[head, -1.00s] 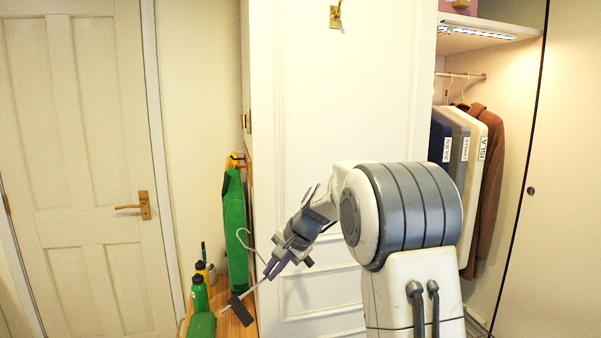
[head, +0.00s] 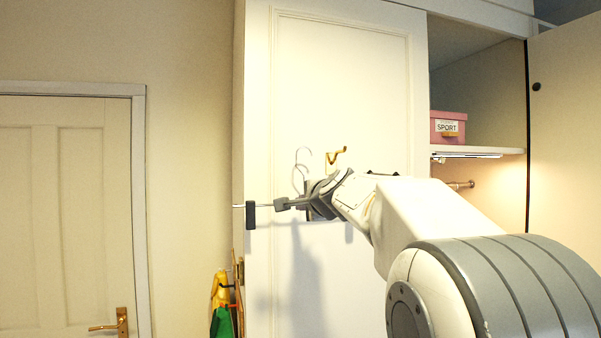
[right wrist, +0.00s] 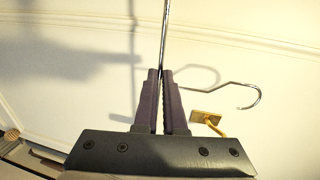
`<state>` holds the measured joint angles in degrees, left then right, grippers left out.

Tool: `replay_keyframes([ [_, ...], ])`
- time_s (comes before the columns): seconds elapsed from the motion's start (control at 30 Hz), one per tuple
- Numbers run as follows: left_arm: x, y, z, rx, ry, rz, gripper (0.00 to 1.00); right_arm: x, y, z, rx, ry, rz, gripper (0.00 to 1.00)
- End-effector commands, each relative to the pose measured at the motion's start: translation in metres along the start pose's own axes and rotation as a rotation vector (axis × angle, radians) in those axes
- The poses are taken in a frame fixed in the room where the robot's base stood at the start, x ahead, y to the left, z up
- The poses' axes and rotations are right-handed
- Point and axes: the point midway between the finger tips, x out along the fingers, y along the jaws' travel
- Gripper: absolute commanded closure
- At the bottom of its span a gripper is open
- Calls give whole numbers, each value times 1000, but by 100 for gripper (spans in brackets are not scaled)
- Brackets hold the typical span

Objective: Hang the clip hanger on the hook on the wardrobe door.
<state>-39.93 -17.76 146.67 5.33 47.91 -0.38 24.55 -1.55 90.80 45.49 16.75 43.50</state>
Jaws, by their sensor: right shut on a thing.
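The clip hanger (head: 266,205) is a thin metal bar with dark clips and a curved wire hook on top. My right gripper (head: 309,192) is shut on it in front of the wardrobe door (head: 340,70). In the right wrist view the jaws (right wrist: 165,75) grip the hanger's wire (right wrist: 166,35), and its hook end curves out to the right. The brass hook (head: 336,157) on the door is just right of the hanger's hook in the head view. It also shows in the right wrist view (right wrist: 207,117), below the hanger's hook tip; the two look apart. My left gripper is out of view.
The open wardrobe at right has a shelf (head: 480,151) with a pink box (head: 448,128) and a rail below it. A white room door (head: 65,220) is at left. Yellow and green items (head: 221,295) stand low beside the wardrobe.

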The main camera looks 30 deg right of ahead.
Motion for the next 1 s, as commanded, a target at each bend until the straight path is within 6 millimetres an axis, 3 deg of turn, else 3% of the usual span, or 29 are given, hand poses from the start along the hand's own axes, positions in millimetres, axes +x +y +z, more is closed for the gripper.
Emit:
replay_keyframes([
  [0.03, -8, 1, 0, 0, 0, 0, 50, -5, -15, -3, -1, 8, -11, 100],
  [0.17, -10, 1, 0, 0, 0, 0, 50, -9, -25, -5, 2, 17, -23, 100],
  [0.37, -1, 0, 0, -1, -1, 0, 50, -8, -22, -16, 2, 19, -24, 100],
  [1.0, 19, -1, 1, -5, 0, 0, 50, -10, -24, -82, 3, 23, -24, 100],
])
